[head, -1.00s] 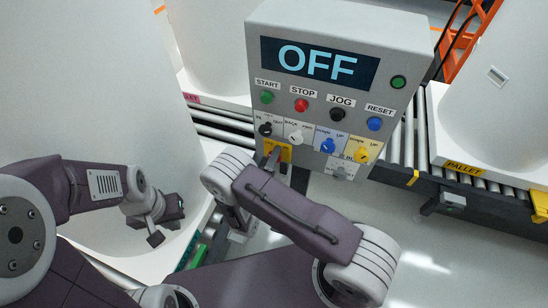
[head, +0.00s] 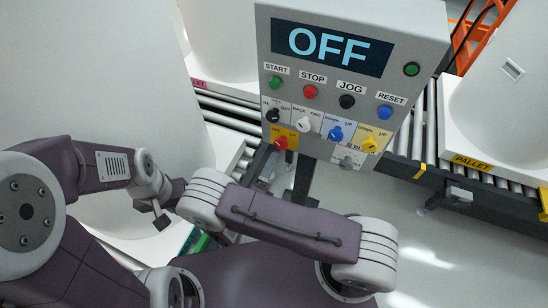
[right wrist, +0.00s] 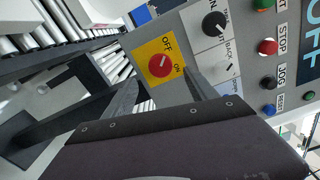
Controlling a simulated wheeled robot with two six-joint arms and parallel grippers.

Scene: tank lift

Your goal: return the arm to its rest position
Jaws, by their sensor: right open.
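My right arm crosses the lower middle of the head view, with its gripper (head: 264,168) just below and left of the control panel (head: 350,75). In the right wrist view the two fingers of this gripper (right wrist: 160,92) are apart with nothing between them. Beyond them, clear of the fingers, is a red knob (right wrist: 160,65) on a yellow OFF/ON plate; it also shows in the head view (head: 281,143). The panel display reads OFF. My left gripper (head: 168,207) is at the left, partly behind my right arm; its jaw state is unclear.
The panel carries several buttons and knobs close to the right gripper. Roller conveyors (head: 228,115) run behind it. A pallet (head: 480,160) with a white tank (head: 505,110) stands at the right. Another large white tank (head: 90,80) fills the left. Floor (head: 420,240) at lower right is clear.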

